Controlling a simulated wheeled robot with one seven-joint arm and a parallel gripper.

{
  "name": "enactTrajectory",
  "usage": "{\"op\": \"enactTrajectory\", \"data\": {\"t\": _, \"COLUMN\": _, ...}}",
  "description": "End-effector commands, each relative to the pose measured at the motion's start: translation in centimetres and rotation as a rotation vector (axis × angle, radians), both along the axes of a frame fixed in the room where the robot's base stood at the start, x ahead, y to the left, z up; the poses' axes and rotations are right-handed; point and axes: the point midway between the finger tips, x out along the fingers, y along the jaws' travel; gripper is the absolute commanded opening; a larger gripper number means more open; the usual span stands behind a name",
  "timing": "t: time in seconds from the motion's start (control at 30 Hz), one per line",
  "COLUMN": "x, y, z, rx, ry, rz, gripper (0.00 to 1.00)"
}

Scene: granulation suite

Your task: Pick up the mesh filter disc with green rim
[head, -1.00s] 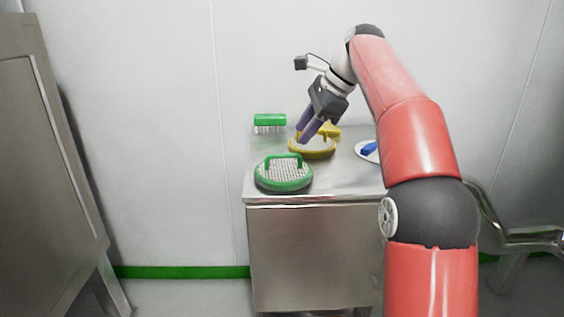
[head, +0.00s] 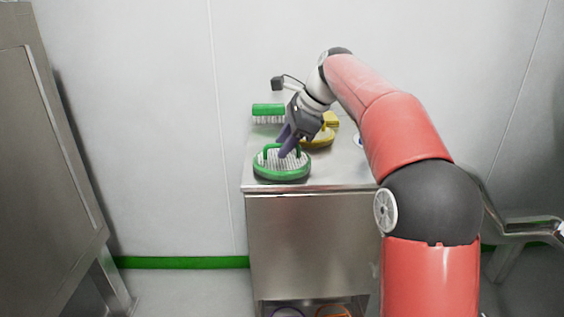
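The mesh filter disc with green rim (head: 283,174) lies near the front left corner of the steel cabinet top. It has a pale mesh face and a green arched handle (head: 267,153). My gripper (head: 285,148) points down at the disc, with its purple fingers over the handle area and covering part of the handle. The fingers look spread, one to each side, but the gap is small in this view. I cannot tell whether they touch the handle.
A yellow-rimmed disc (head: 321,139) with a yellow handle lies behind and to the right. A green brush (head: 268,111) with white bristles is at the back left. The cabinet top (head: 335,173) is clear at the front right. A steel unit (head: 45,170) stands at the left.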

Motion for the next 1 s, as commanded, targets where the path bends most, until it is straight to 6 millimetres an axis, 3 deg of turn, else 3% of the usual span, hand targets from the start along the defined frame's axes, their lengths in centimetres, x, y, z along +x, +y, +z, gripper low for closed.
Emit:
{"op": "enactTrajectory", "data": {"t": 0.03, "x": 0.0, "y": 0.0, "z": 0.0, "rx": 0.000, "ry": 0.000, "rz": 0.000, "gripper": 0.27}}
{"op": "enactTrajectory", "data": {"t": 0.23, "x": 0.0, "y": 0.0, "z": 0.0, "rx": 0.000, "ry": 0.000, "rz": 0.000, "gripper": 0.01}}
{"op": "enactTrajectory", "data": {"t": 0.77, "x": 0.0, "y": 0.0, "z": 0.3, "rx": 0.000, "ry": -0.001, "rz": 0.000, "gripper": 0.00}}
{"op": "enactTrajectory", "data": {"t": 1.0, "x": 0.1, "y": 0.0, "z": 2.7, "rx": 0.000, "ry": -0.004, "rz": 0.000, "gripper": 0.00}}
